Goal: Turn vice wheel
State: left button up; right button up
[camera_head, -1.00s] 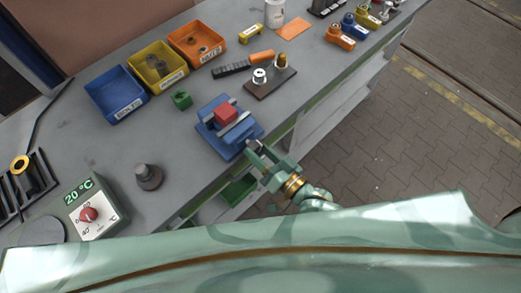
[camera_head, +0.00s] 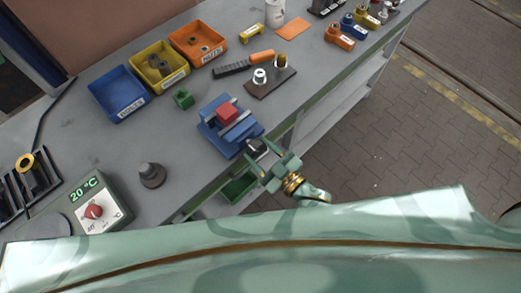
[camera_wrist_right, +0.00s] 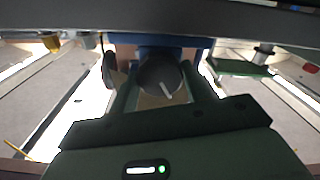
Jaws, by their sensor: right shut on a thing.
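The blue vice (camera_head: 218,140) stands at the front edge of the bench, with a red block (camera_head: 227,113) between its grey jaws. Its dark round wheel (camera_head: 257,146) faces out over the edge; it also shows in the right wrist view (camera_wrist_right: 158,76) with a pale mark on its face. My right gripper (camera_head: 263,154) is at the wheel, its green fingers on either side of the rim. In the wrist view the fingers (camera_wrist_right: 160,88) are shut on the wheel. My left gripper is in no view.
Blue (camera_head: 118,95), yellow (camera_head: 158,68) and orange (camera_head: 198,44) bins stand behind the vice. A green block (camera_head: 183,98) and a dark fixture plate (camera_head: 270,82) lie nearby. A temperature box (camera_head: 98,205) and a grey knobbed weight (camera_head: 151,175) stand at left.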

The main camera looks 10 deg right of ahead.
jog(key=n, duration=0.4)
jog(key=shift+s+f+n, duration=0.1)
jog(key=shift+f+n, duration=0.1)
jog(key=shift+n, duration=0.1)
jog(key=n+b, duration=0.1)
jog(key=n, duration=0.3)
jog(key=n+b, duration=0.1)
jog(key=n, duration=0.3)
jog(key=n+b, duration=0.2)
jog(key=n, duration=0.2)
jog(key=shift+f+n, duration=0.1)
jog(key=shift+n, duration=0.2)
jog(key=n+b, duration=0.3)
jog(key=n, duration=0.2)
jog(key=n+b, duration=0.3)
jog(key=n, duration=0.3)
jog(key=shift+b, duration=0.4)
jog(key=n+b, duration=0.1)
jog(key=n, duration=0.2)
jog(key=shift+b, duration=0.4)
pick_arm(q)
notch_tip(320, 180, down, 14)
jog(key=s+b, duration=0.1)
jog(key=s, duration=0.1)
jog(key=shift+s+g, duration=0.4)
pick_arm(e)
jog(key=shift+r+n, duration=0.2)
jog(key=shift+n, duration=2)
